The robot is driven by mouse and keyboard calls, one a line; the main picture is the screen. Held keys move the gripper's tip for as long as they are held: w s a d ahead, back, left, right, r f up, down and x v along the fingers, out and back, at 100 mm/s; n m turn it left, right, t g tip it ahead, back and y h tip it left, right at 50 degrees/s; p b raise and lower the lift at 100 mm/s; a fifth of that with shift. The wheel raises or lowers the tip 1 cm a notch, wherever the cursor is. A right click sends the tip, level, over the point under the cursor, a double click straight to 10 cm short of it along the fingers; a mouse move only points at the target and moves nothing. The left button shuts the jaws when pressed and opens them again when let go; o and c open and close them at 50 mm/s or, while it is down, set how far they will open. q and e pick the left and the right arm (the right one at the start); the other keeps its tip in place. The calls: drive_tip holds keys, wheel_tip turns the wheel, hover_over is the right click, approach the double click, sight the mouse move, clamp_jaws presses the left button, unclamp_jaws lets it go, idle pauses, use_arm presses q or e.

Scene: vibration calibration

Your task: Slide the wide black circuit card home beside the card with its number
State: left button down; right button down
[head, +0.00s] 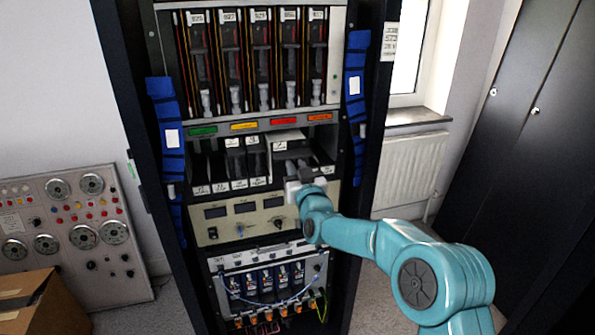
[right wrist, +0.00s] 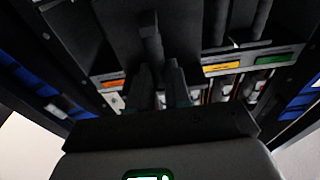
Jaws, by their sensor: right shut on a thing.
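The wide black circuit card (head: 292,152) is in the lower card bay of the rack, right of the narrower cards. A white label shows at its upper left, too small to read. My right gripper (head: 304,177) is at the card's front and shut on it. In the right wrist view my right gripper's two dark fingers (right wrist: 161,82) close at the handle of the black card (right wrist: 130,28). Narrower black cards (head: 235,161) with white labels stand upright to its left. How deep the wide card sits cannot be told. My left gripper is not in view.
A bay of tall numbered modules (head: 260,60) is above, over a strip of coloured labels (head: 243,127). A beige panel with knobs (head: 246,217) is just below. Blue strips (head: 172,135) line the rack sides. A cardboard box (head: 40,303) stands at lower left.

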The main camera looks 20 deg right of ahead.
drive_tip(key=shift+w+r, duration=0.1)
drive_tip(key=shift+w, duration=1.7)
drive_tip(key=shift+w+a, duration=0.1)
drive_tip(key=shift+w+p, duration=0.6)
drive_tip(key=shift+w, duration=0.75)
drive_tip(key=shift+r, duration=0.15)
